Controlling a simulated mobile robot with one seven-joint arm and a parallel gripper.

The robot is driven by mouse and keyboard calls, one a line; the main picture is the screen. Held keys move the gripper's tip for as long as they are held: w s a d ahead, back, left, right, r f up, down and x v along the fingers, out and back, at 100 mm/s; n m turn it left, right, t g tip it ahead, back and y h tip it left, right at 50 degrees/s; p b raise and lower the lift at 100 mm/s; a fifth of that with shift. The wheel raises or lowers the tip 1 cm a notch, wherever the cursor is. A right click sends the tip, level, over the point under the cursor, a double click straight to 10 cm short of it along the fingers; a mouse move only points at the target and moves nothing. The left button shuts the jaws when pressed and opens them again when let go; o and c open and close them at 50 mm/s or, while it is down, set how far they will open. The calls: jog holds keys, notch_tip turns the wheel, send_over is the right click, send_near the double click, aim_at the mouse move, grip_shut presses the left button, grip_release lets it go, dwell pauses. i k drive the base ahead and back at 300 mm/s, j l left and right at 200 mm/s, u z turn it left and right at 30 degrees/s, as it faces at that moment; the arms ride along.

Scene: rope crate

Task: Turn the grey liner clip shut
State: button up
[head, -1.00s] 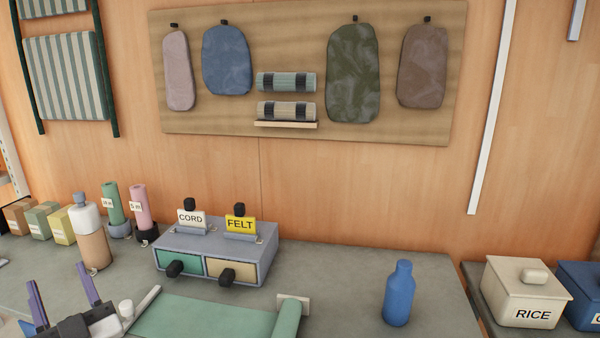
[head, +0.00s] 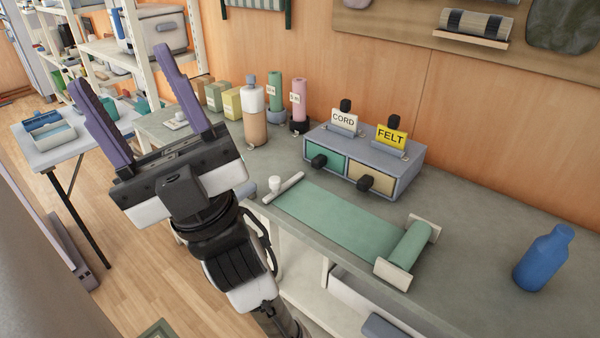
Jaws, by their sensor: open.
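My gripper (head: 118,67) is open and empty, its two purple fingers spread wide and pointing up, left of the counter in the head view. It is in the air, apart from everything on the counter. I cannot make out a grey liner clip or a rope crate for certain. A grey-blue drawer box (head: 416,172) with a green and a cream drawer front stands on the counter. Small pale metal fittings show on it by the CORD card (head: 343,121) and the FELT card (head: 391,137), too small to identify.
A green mat (head: 335,218) lies partly unrolled along the counter's front edge. A blue bottle (head: 543,258) stands at right. A capped tan bottle (head: 254,115) and two rolls stand behind. A white side table (head: 65,150) with blue trays stands at far left. Wooden floor (head: 150,270) is open between.

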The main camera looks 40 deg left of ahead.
aim_at(249, 189)
jog(key=u, duration=1.3)
